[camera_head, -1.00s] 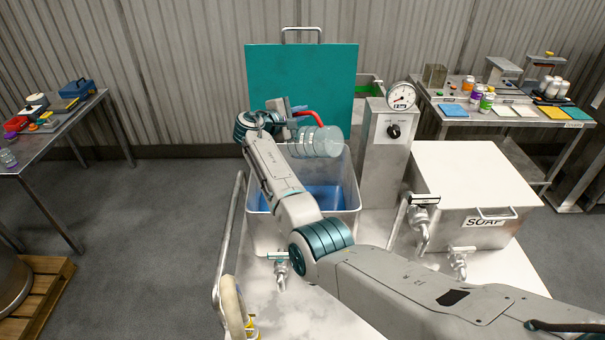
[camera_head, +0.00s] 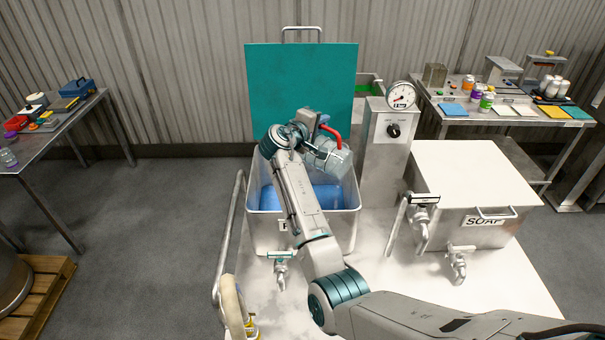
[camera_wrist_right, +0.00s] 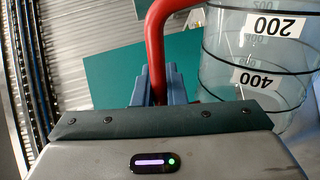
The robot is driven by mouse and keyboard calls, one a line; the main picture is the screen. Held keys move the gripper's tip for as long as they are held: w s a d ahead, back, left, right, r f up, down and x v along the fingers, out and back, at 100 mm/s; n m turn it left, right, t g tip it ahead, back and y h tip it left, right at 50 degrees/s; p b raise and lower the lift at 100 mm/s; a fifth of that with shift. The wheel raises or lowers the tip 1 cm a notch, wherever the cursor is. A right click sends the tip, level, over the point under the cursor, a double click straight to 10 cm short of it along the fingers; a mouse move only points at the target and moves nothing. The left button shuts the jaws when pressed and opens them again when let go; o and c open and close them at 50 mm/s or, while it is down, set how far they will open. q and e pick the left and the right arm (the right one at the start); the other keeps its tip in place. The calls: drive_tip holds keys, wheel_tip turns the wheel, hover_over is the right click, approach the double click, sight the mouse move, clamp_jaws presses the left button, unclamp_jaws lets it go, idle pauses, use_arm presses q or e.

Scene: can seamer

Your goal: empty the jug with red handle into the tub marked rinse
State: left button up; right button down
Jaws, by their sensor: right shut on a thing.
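The clear jug (camera_head: 331,158) with the red handle (camera_head: 331,136) is tilted over the open tub. My right gripper (camera_head: 321,123) is shut on the red handle. In the right wrist view the blue fingers (camera_wrist_right: 158,86) clasp the handle (camera_wrist_right: 157,40), beside the jug's clear wall (camera_wrist_right: 235,75) with its 200 and 400 marks. I can make out no liquid in the jug. The pale tub (camera_head: 352,222) holds blue liquid. My arm hides most of its front label; only the first letter shows. My left gripper is not in view.
A teal panel (camera_head: 300,90) stands upright behind the tub. A gauge post (camera_head: 383,160) stands close on its right. A lidded SOAP tub (camera_head: 470,190) is at the right. Taps (camera_head: 281,266) stick out in front. Side tables with small items stand left and right.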

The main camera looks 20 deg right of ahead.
sight(344, 148)
drive_tip(key=shift+f, duration=0.1)
drive_tip(key=s+d+f+m+b, duration=0.1)
drive_tip(key=b, duration=0.1)
drive_tip(key=s+d+f+m+b, duration=0.1)
drive_tip(key=b, duration=0.1)
drive_tip(key=shift+s+f+m, duration=0.25)
drive_tip(key=shift+s+m, duration=0.05)
drive_tip(key=shift+s+d+f+m+t+b, duration=0.2)
drive_tip(key=shift+s+d+m+t+b, duration=0.1)
drive_tip(key=shift+s+m+b, duration=0.2)
drive_tip(key=shift+r+y, duration=0.1)
drive_tip(key=shift+y, duration=0.2)
drive_tip(key=f+b, duration=0.1)
drive_tip(key=s+f+m+b, duration=0.1)
drive_tip(key=b, duration=0.1)
drive_tip(key=d+f+m+b, duration=0.1)
drive_tip(key=b, duration=0.1)
drive_tip(key=shift+s+d+t, duration=0.1)
drive_tip(key=shift+s+t, duration=0.25)
drive_tip(key=shift+t, duration=0.05)
drive_tip(key=shift+s+d+f+m+b, duration=0.2)
drive_tip(key=shift+m+b, duration=0.1)
drive_tip(key=shift+b, duration=0.1)
drive_tip(key=shift+r, duration=0.1)
